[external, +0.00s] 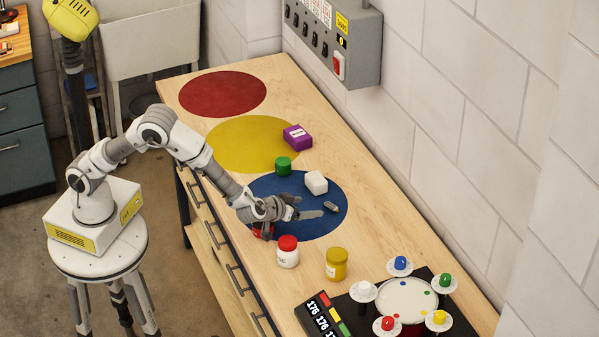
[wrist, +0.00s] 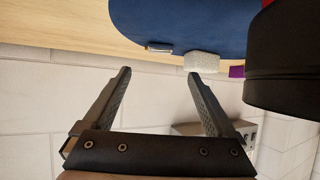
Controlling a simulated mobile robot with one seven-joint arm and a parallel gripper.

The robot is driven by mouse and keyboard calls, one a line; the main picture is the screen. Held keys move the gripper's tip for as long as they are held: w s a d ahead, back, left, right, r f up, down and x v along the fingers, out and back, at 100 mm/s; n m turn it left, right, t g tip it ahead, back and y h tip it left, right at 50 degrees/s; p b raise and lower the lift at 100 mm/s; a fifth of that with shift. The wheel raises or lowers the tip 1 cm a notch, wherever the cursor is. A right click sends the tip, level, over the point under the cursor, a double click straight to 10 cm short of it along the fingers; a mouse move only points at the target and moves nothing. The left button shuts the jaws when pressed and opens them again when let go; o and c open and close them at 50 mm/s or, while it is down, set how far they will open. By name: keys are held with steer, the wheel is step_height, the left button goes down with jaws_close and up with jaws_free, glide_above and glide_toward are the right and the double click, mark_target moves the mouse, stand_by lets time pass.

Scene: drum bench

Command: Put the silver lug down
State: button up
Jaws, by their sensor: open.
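The silver lug (external: 331,206) is a small grey piece lying on the blue disc (external: 290,182) of the bench, towards its right side. My gripper (external: 308,214) is low over the blue disc, its fingers pointing at the lug. In the wrist view the two fingers (wrist: 158,75) are spread with nothing between them. The lug (wrist: 160,47) shows there beyond the fingertips, apart from them, on the blue disc (wrist: 190,22).
A white block (external: 316,183), a green cylinder (external: 283,166) and a purple box (external: 297,138) stand near the lug. Red-lidded (external: 288,252) and yellow (external: 337,264) jars stand in front. A dark cylinder (wrist: 285,75) fills the wrist view's right. The red disc (external: 222,94) is clear.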

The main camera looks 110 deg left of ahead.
steer(key=shift+v, duration=1)
steer(key=w+d+r+m+t+h, duration=0.3)
steer(key=d+r+m+t+h, duration=0.15)
steer(key=d+r, duration=0.65)
steer(key=s+d+r+m+t+h, duration=0.2)
steer(key=s+d+r+m+h, duration=0.1)
steer(key=s+d+r+h, duration=0.55)
steer(key=s+d+r+m+g, duration=0.1)
steer(key=s+d+m, duration=0.15)
steer(key=s, duration=0.45)
steer(key=s+d+r+m+g, duration=0.2)
steer(key=s+d, duration=0.2)
steer(key=s, duration=0.3)
steer(key=s+a+f+m+g+y, duration=0.1)
steer(key=s+a+f+g, duration=0.1)
steer(key=s, duration=1.2)
steer(key=shift+s+f+g+y, duration=0.15)
steer(key=shift+f+g+y, duration=0.25)
steer(key=shift+f, duration=0.25)
steer(key=shift+r, duration=0.1)
